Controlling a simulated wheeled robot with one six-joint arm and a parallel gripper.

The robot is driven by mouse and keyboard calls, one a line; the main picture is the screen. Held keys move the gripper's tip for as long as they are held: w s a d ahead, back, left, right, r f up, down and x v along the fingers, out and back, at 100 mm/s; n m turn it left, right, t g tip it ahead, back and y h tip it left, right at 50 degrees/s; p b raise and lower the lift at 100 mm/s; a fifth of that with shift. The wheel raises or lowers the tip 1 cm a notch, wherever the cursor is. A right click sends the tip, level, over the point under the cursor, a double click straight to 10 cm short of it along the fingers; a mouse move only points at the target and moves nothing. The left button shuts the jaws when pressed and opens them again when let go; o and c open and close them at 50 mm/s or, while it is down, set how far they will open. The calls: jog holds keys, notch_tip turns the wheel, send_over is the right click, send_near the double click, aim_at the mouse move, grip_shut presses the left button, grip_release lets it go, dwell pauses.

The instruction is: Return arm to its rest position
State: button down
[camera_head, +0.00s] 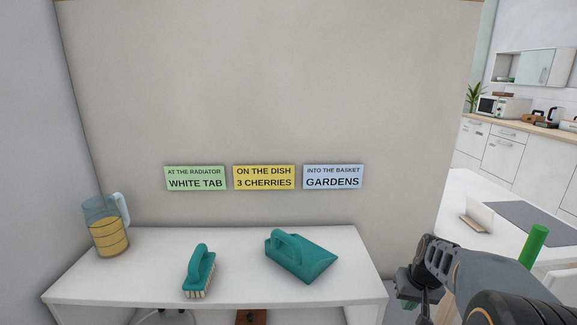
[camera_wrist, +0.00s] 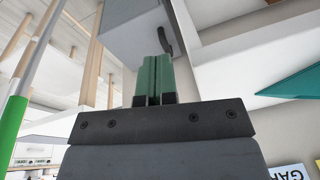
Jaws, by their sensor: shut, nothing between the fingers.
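My arm reaches in from the lower right of the head view, bent down beside the right end of the white shelf table (camera_head: 150,262). Its end hangs low there and my gripper's fingers cannot be made out in that view. In the wrist view my gripper (camera_wrist: 153,60) shows two green fingers pressed together with nothing between them. The gripper is beside the table's edge, apart from the objects on its top.
On the table stand a jug (camera_head: 106,232) of yellow liquid, a teal brush (camera_head: 201,268) and a teal dustpan (camera_head: 302,258). Green (camera_head: 195,178), yellow (camera_head: 264,177) and blue (camera_head: 333,177) signs are on the wall. A green post (camera_head: 534,245) stands close to my arm.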

jog(key=s+a+r+n+p, duration=0.1)
jog(key=s+a+r+p, duration=0.5)
jog(key=r, duration=0.4)
jog(key=s+a+r+n+t+p, duration=0.1)
jog(key=s+a+r+p, duration=0.6)
jog(key=r+p, duration=0.2)
jog(key=shift+s+r+t+h, duration=0.3)
jog(key=shift+s+r, duration=0.1)
jog(key=shift+r, duration=0.2)
jog(key=shift+a, duration=0.1)
